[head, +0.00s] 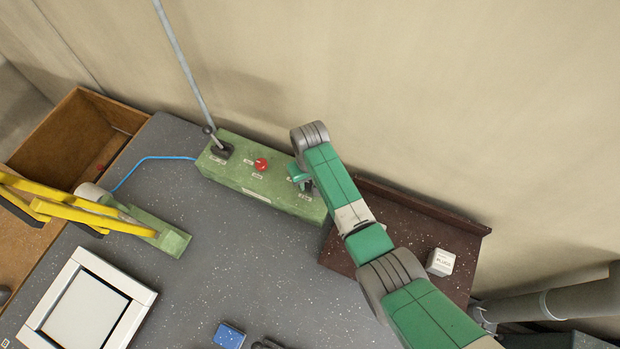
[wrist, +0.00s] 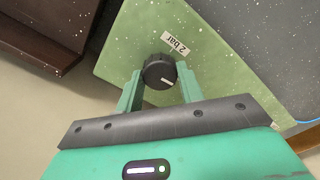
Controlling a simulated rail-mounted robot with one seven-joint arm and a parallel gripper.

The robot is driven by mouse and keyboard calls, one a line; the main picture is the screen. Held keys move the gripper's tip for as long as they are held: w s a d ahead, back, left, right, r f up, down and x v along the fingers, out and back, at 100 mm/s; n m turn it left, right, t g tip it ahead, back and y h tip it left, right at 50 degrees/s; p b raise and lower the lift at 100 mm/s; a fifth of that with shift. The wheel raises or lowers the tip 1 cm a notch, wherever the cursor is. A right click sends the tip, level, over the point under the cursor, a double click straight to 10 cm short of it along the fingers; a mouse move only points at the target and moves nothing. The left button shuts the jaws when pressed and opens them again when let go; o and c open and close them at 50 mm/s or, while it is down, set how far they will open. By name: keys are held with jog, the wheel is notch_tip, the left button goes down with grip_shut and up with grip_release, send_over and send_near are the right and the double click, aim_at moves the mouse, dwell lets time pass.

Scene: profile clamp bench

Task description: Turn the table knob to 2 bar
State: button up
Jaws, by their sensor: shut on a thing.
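The table knob (wrist: 159,70) is black and round, with a white mark on the lower right part of its face in the wrist view. A white label reading "2 bar" (wrist: 175,44) sits beside it on the green panel (wrist: 215,70), above the knob in that view. The mark does not point at this label. My gripper (wrist: 160,75) has one finger on each side of the knob and is shut on it.
On the same panel are a red knob (head: 261,164) and a black lever (head: 217,143). A brown tray (head: 455,225) with a white block (head: 440,262) lies right, under my arm. A yellow-handled clamp (head: 75,202) and a white frame (head: 45,310) are left.

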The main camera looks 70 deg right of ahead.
jog(key=n+p, duration=0.1)
jog(key=n, duration=0.3)
jog(key=n+p, duration=0.1)
jog(key=n, duration=0.3)
jog(key=shift+n, duration=0.4)
jog(key=n, duration=0.4)
jog(key=shift+p, duration=0.3)
jog(key=shift+n, duration=2.1)
jog(key=o, duration=1)
